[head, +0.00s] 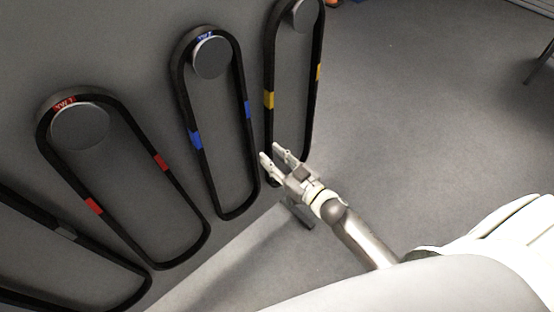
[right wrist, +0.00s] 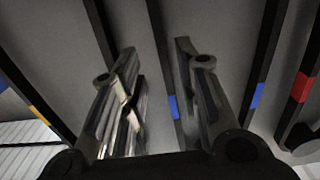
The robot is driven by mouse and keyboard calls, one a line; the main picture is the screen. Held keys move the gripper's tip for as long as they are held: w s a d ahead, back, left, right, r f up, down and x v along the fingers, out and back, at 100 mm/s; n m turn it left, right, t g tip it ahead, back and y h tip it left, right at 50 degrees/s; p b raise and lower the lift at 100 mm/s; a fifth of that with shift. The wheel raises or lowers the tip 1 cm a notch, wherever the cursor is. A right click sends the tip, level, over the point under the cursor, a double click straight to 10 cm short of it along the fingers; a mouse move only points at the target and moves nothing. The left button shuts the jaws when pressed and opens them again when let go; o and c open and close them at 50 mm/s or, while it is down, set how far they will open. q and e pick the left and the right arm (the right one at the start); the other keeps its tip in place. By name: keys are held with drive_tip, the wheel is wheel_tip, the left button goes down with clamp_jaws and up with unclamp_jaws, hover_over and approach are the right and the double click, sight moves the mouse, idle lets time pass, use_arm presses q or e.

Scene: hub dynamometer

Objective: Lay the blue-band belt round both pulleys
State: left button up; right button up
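The blue-band belt (head: 196,141) is a long black loop with two blue bands. It hangs from a round peg (head: 211,58) with a blue label on the grey panel. My right gripper (head: 269,151) is open and empty, just right of the loop's lower part in the head view. In the right wrist view its two fingers (right wrist: 154,60) stand apart, and one strand of the blue-band belt (right wrist: 173,107) shows beyond and between them. I cannot tell the gap in depth. The two pulleys named in the task are not identifiable here. My left gripper is not in view.
A yellow-band belt (head: 269,100) hangs close on the right, near my right gripper. A red-band belt (head: 93,206) hangs on the left, and a grey-band belt (head: 64,233) is at the lower left. Open grey floor (head: 420,110) lies to the right.

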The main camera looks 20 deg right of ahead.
sight(252, 135)
drive_tip(key=b+x, duration=0.2)
drive_tip(key=x, duration=0.6)
drive_tip(key=shift+w+f, duration=0.1)
drive_tip(key=shift+b+x, duration=0.3)
drive_tip(key=shift+x, duration=0.7)
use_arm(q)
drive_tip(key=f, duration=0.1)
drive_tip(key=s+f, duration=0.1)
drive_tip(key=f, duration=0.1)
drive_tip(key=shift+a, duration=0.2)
use_arm(e)
drive_tip(key=shift+c, duration=0.4)
clamp_jaws()
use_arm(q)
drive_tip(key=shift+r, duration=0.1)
use_arm(e)
drive_tip(key=shift+r+p, duration=0.9)
drive_tip(key=shift+r, duration=0.05)
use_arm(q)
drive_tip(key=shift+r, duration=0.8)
